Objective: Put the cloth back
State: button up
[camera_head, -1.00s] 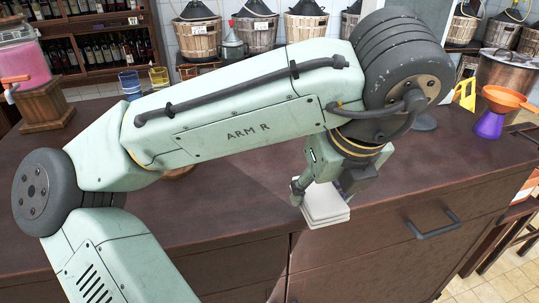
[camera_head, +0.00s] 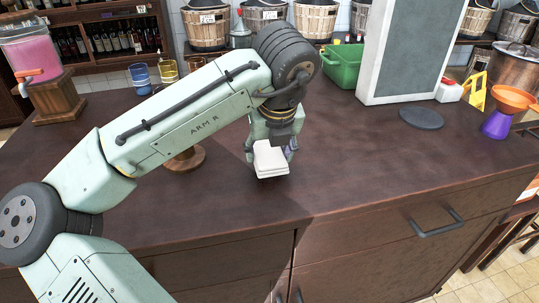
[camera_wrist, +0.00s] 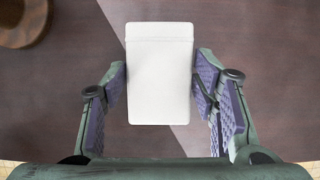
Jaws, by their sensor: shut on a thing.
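The cloth (camera_head: 271,160) is a white, flat folded pad. My gripper (camera_head: 270,149) is shut on it, over the brown counter (camera_head: 370,165). In the wrist view the cloth (camera_wrist: 160,85) sits between the two purple-padded fingers of my gripper (camera_wrist: 160,75), one along each long side. It looks held a little above the counter top, but the exact gap cannot be told.
A round wooden piece (camera_head: 185,158) stands left of my gripper, partly behind my arm. The counter's right middle is clear.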

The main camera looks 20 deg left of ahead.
notch_tip(320, 180, down, 2)
jog(key=shift+f, duration=0.1)
jog(key=o, duration=1)
jog(key=shift+o, duration=0.2)
jog(key=v, duration=1.2)
jog(key=shift+b, duration=0.35)
